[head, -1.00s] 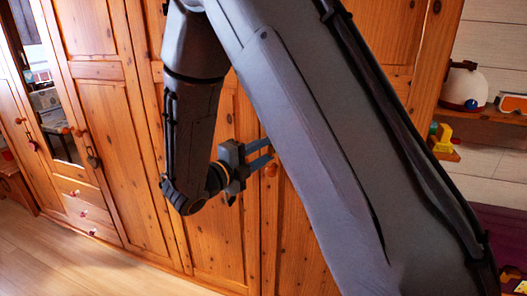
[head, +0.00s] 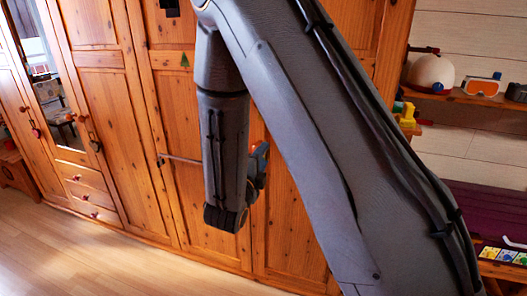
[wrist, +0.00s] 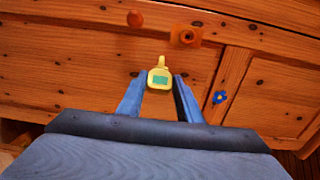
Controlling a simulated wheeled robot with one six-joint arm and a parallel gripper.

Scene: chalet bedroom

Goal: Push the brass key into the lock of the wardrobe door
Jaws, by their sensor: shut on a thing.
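In the wrist view my gripper (wrist: 160,96) is shut on the brass key (wrist: 158,79), which looks yellow with a green patch on its head. The key's narrow end points up the picture, towards the wooden wardrobe front. The lock (wrist: 187,37), an orange-brown plate with a dark round hole, sits above and to the right of the key's tip. Key and lock look apart; the depth between them is hard to tell. In the head view the wardrobe door (head: 207,258) is behind my arm. My gripper (head: 261,162) is mostly hidden there, and key and lock do not show.
A round orange knob (wrist: 134,18) is left of the lock, and a blue flower-shaped piece (wrist: 220,97) is on the wood at lower right. Shelves at right hold a white-and-red helmet (head: 432,72) and goggles (head: 481,86). The wooden floor (head: 90,255) at left is clear.

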